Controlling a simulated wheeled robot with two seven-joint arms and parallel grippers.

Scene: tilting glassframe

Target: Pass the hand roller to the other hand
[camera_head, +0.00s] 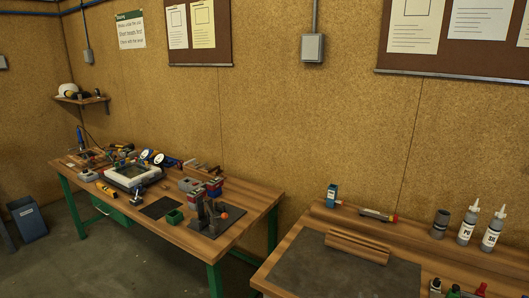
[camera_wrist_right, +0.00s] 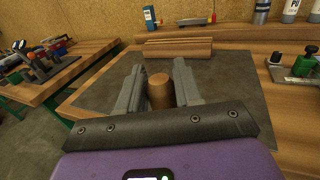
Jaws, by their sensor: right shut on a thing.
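In the right wrist view, my right gripper (camera_wrist_right: 158,92) has its two grey fingers on either side of a round wooden piece. This looks like the wooden handle of the hand roller (camera_wrist_right: 160,93); the rest of the tool is hidden, so I cannot see its roller. The held piece appears in front of a dark grey mat (camera_wrist_right: 232,88) on the wooden bench. Neither gripper can be made out in the head view, and my left gripper is in neither view.
A stepped wooden block (camera_head: 357,247) lies on the mat. Clamps (camera_wrist_right: 303,64) sit at the right. A cluttered second bench (camera_head: 255,203) stands left, across a gap.

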